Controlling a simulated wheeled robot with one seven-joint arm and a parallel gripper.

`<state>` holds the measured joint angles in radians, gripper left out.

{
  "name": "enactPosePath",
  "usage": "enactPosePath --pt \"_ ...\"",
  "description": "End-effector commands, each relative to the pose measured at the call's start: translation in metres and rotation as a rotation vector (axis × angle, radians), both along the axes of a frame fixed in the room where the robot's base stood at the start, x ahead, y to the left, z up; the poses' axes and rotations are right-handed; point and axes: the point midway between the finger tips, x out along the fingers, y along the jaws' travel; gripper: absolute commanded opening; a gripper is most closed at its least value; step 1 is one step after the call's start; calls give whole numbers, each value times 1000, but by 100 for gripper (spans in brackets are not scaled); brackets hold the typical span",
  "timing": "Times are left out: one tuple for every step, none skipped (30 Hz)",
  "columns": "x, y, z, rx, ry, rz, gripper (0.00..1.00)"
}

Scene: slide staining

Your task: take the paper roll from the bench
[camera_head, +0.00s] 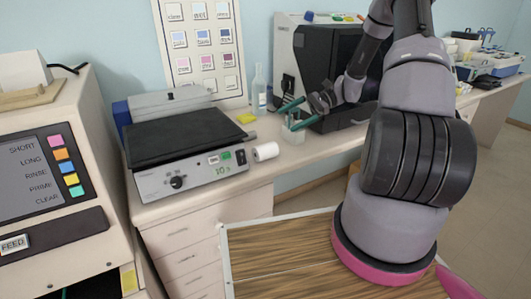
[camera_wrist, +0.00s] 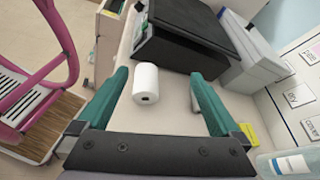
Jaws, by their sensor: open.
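The white paper roll (camera_head: 266,152) lies on its side on the bench (camera_head: 200,203), just right of the hotplate-like device. In the wrist view the roll (camera_wrist: 146,80) appears between my two teal fingers, nearer the left one, with its dark core hole facing the camera. My gripper (camera_head: 285,119) is open and empty, with its fingers pointing left in the head view. It stands behind and to the right of the roll there, apart from it. The wrist view also shows my gripper (camera_wrist: 160,76); neither finger visibly touches the roll.
The black-topped device (camera_head: 190,143) stands close left of the roll. A yellow block (camera_head: 245,118) and a clear bottle (camera_head: 259,90) are behind it. A large black machine (camera_head: 325,65) is behind my gripper.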

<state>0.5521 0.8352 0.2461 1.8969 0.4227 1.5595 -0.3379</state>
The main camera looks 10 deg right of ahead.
Motion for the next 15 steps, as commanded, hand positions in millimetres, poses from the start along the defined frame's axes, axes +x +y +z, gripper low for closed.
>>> enactPosePath --pt "0 0 -6 6 4 -2 100" --pt "0 0 -11 7 5 -3 100" --pt "0 0 -17 7 5 -3 100" --pt "0 0 -23 7 6 -3 100" --pt "0 0 -30 7 6 -2 100" --pt "0 0 -39 7 7 -3 100" --pt "0 0 -45 7 7 -3 100" --pt "0 0 -51 5 7 -2 100" --pt "0 0 -60 6 6 -2 100" --pt "0 0 -65 5 5 -3 100" --pt "0 0 -70 6 5 -2 100" --pt "0 0 -76 5 5 -3 100" --pt "0 0 -80 5 5 -3 100" --pt "0 2 -82 5 4 -2 100" --pt "-1 7 -82 4 3 0 100"
